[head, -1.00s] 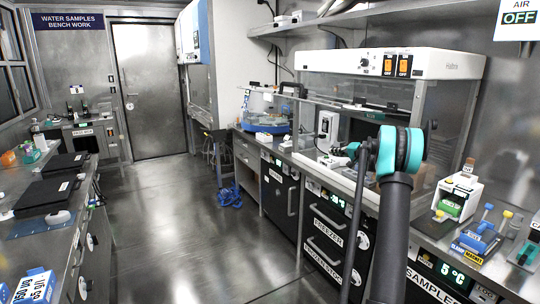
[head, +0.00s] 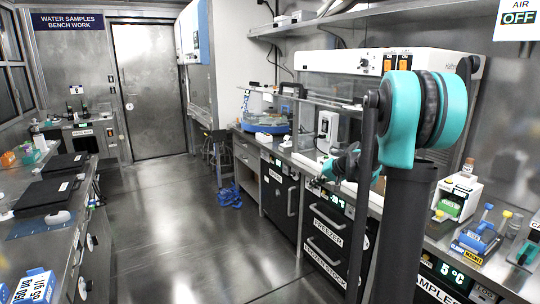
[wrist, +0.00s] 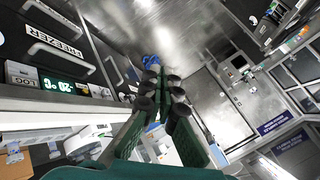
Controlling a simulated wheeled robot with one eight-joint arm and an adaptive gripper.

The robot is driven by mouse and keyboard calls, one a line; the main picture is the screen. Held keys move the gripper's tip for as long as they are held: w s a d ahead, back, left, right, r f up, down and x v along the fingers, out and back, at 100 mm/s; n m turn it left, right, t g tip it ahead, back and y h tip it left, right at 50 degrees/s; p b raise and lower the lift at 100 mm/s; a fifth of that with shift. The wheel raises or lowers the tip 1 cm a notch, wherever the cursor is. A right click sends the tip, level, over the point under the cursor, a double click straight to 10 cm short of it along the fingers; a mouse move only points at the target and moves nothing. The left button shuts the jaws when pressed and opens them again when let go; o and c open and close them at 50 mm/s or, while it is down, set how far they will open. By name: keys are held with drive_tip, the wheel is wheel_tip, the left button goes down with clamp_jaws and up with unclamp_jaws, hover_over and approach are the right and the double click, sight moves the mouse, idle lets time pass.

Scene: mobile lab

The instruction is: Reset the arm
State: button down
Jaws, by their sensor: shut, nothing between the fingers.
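My arm rises at the right of the head view, its teal and black joint large in front of the cabinet. My gripper (wrist: 157,85) shows in the wrist view with its green and black fingers close together and nothing between them. In the head view, the teal and dark end of my arm shows near the bench edge, partly hidden behind an arm link; the fingertips cannot be made out there.
A clear-fronted cabinet (head: 345,75) and white box (head: 327,128) stand on the right bench, above the freezer (head: 325,235). The aisle (head: 190,235) is mostly free. The left bench holds black laptops (head: 42,196).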

drive_tip(key=s+f+n+g+h, duration=0.1)
drive_tip(key=s+f, duration=0.3)
drive_tip(key=s, duration=0.8)
drive_tip(key=s+d+f+n+h, duration=0.1)
drive_tip(key=s+f+h, duration=0.2)
drive_tip(key=s, duration=1)
drive_tip(key=s+f+g+h, duration=0.1)
drive_tip(key=s+f+h, duration=0.1)
drive_tip(key=s+f, duration=0.5)
drive_tip(key=s, duration=0.5)
drive_tip(key=shift+s+d+n+g, duration=0.2)
drive_tip(key=shift+n+g, duration=0.1)
drive_tip(key=shift+n, duration=0.1)
